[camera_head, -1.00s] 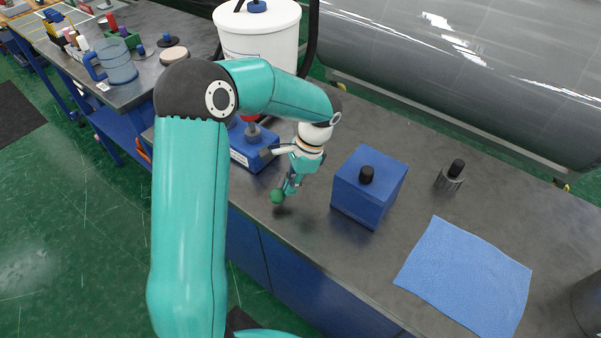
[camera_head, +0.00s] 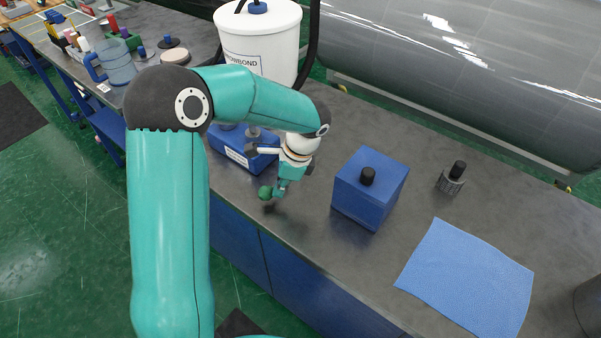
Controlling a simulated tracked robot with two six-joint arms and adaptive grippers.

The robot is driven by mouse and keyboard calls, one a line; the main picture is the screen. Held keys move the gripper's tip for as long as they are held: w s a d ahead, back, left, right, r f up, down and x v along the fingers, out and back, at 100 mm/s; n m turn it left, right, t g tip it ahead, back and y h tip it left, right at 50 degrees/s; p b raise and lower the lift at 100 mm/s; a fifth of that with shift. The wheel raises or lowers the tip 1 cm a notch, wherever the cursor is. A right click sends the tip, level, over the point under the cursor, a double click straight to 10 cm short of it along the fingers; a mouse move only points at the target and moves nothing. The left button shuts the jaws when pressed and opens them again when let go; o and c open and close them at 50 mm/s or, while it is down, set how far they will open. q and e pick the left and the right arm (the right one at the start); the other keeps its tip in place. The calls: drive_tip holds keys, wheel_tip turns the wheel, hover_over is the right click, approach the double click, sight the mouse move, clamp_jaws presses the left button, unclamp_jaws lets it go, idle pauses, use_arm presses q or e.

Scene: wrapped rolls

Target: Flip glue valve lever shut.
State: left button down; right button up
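My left gripper (camera_head: 277,189) hangs low over the front edge of the grey bench, pointing down. A green ball-shaped knob (camera_head: 265,192) is at its fingertips, seemingly touching them. The fingers are small and overlap the knob, so I cannot tell whether they grip it or whether it is the valve lever's end. A blue labelled block (camera_head: 232,153) with a grey post stands just left of and behind the gripper, partly covered by my arm. The white glue drum (camera_head: 262,40), lettered "OWBOND", stands behind. My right gripper is not in view.
A blue box (camera_head: 369,193) with a black knob stands right of the gripper. A dark knobbed cylinder (camera_head: 452,178) and a blue cloth (camera_head: 466,278) lie further right. A large grey wrapped roll (camera_head: 480,65) runs behind the bench. A blue jug (camera_head: 115,63) stands far left.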

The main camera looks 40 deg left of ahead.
use_arm(q)
drive_tip(key=shift+a, duration=0.1)
drive_tip(key=shift+r, duration=0.1)
drive_tip(key=shift+r, duration=0.2)
drive_tip(key=v, duration=1.1)
drive_tip(key=shift+w+r, duration=0.15)
